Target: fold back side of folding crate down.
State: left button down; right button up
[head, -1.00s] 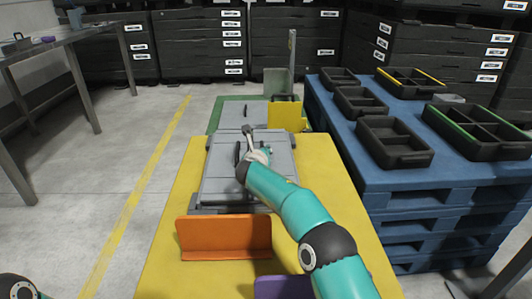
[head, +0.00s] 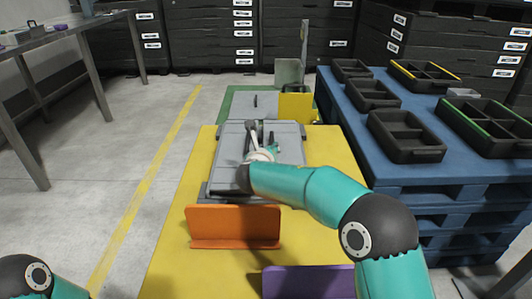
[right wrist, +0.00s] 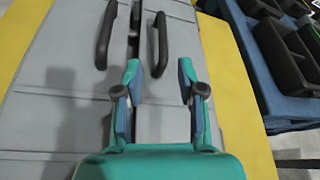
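The grey folding crate (head: 232,150) lies low on the yellow table, its panels looking flat. In the right wrist view, grey panels (right wrist: 60,80) carry two black handles, a left one (right wrist: 106,35) and a right one (right wrist: 160,45), on either side of a dark gap. The back side's exact angle is unclear in the head view. My right gripper (head: 262,138) is over the crate. In the right wrist view its fingers (right wrist: 160,82) are apart with nothing between them, the left fingertip close to the right handle; contact is unclear. My left gripper is out of view.
An orange bracket (head: 234,227) and a purple one (head: 308,282) stand in front of the crate; a yellow one (head: 297,107) stands behind. Another flat grey piece (head: 240,106) lies on a green surface (head: 225,107). A blue pallet (head: 400,178) with black trays is at right.

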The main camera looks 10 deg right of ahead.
jog(key=shift+v, duration=1.2)
